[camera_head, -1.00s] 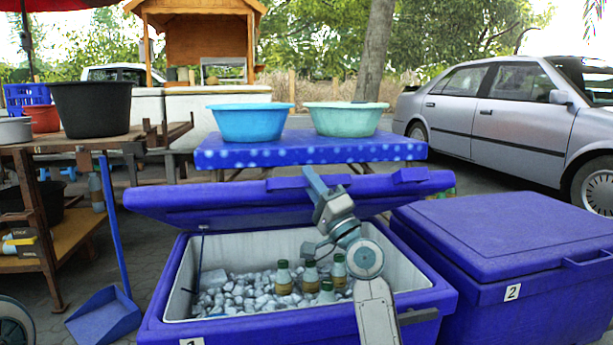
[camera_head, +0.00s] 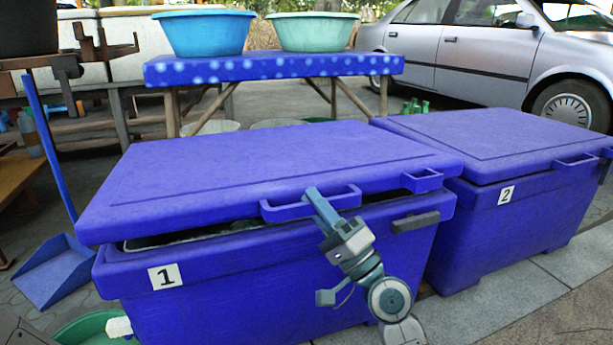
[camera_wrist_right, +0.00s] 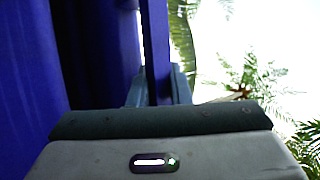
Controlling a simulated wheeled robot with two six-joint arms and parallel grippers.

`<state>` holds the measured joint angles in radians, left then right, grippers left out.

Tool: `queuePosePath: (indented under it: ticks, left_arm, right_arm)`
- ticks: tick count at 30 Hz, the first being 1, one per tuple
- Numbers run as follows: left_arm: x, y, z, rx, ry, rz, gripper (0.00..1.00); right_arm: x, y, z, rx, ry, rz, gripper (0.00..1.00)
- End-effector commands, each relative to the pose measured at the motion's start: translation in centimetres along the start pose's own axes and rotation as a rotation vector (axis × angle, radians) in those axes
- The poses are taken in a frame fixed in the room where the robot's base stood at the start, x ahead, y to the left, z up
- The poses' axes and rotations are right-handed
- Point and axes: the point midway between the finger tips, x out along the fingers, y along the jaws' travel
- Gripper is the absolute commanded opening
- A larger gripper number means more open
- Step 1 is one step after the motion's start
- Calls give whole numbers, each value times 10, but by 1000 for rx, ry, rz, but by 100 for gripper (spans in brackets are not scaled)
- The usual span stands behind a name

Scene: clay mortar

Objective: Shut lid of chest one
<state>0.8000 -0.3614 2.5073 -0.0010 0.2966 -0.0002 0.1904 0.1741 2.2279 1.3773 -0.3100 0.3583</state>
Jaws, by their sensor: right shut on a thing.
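Chest one (camera_head: 215,290) is the blue cooler with the "1" label at its front left. Its blue lid (camera_head: 260,175) is lowered almost flat, with a narrow dark gap along the front, wider at the left. My right gripper (camera_head: 318,203) is at the lid's front edge, shut on the lid's front handle (camera_head: 290,211). In the right wrist view the two fingers (camera_wrist_right: 158,85) close on a blue bar (camera_wrist_right: 156,45). The inside of the chest is almost wholly hidden by the lid.
Chest two (camera_head: 530,215) stands close at the right with its lid down. A blue dustpan (camera_head: 55,272) lies on the ground at the left. A green basin (camera_head: 95,330) is by chest one's left front corner. A blue-topped table (camera_head: 275,67) with two basins stands behind.

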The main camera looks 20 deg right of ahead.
Motion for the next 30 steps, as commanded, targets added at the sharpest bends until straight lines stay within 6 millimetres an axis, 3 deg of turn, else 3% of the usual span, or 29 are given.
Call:
queuePosePath:
  ticks: [3,12,28,29,30]
  left_arm:
    - [-9,-3,-6,0,2,0,86]
    - [-16,-5,-11,0,3,-1,86]
    - [-19,-6,-12,0,3,-1,86]
    - [-19,-6,-12,-1,3,-1,86]
    - [-18,-6,-12,-1,4,-1,86]
  right_arm:
    - [-18,17,8,4,-3,4,0]
    - [-37,34,16,2,1,1,0]
    - [-43,43,18,3,1,11,0]
    - [-43,43,18,3,2,11,22]
    - [-43,43,18,3,2,11,30]
